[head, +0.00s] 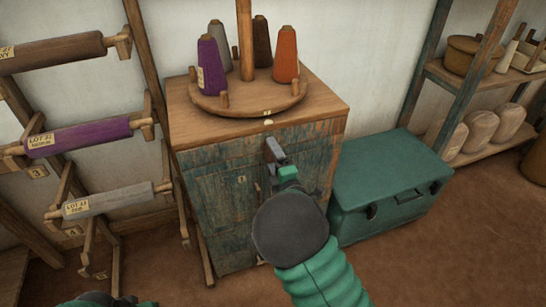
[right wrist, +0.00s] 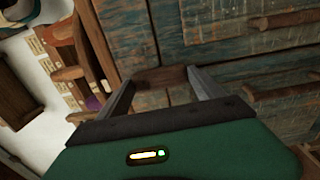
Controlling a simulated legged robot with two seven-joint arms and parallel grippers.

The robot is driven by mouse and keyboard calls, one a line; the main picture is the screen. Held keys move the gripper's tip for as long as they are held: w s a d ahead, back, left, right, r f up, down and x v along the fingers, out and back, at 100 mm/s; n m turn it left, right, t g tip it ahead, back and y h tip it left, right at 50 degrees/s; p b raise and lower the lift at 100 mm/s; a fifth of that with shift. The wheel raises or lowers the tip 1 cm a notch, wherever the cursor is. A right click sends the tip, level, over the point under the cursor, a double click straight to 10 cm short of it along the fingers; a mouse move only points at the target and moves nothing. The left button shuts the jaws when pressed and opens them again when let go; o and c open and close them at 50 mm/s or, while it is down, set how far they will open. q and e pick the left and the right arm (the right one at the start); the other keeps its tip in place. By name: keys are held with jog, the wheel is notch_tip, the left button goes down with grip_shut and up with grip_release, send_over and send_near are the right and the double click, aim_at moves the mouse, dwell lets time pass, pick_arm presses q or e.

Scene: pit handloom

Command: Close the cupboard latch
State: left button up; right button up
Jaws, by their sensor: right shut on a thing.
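The cupboard (head: 222,215) is a worn blue-green wooden cabinet with a brown top, in the middle of the head view. My right gripper (head: 275,152) is at its upper front, with my forearm hiding part of the lower front. In the right wrist view, a brown wooden piece (right wrist: 161,77), seemingly the latch, sits between the two fingers against the cupboard front (right wrist: 215,30). The right gripper is shut on it. In the head view the latch is hidden by the gripper.
A round wooden stand (head: 250,103) with several thread cones is on the cupboard top. A green chest (head: 385,185) stands close on the right. A rack with a purple roll (head: 80,137) is on the left. Shelves (head: 480,80) stand at the back right.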

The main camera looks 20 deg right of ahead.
jog(key=shift+s+a+f, duration=0.1)
jog(key=shift+a+f, duration=0.1)
jog(key=shift+f, duration=0.2)
jog(key=o, duration=1.1)
jog(key=shift+o, duration=1.3)
jog(key=shift+r, duration=0.2)
jog(key=s+p, duration=1)
jog(key=s, duration=0.6)
jog(key=shift+s+d+p, duration=0.3)
jog(key=shift+s+p, duration=0.05)
jog(key=shift+p, duration=0.05)
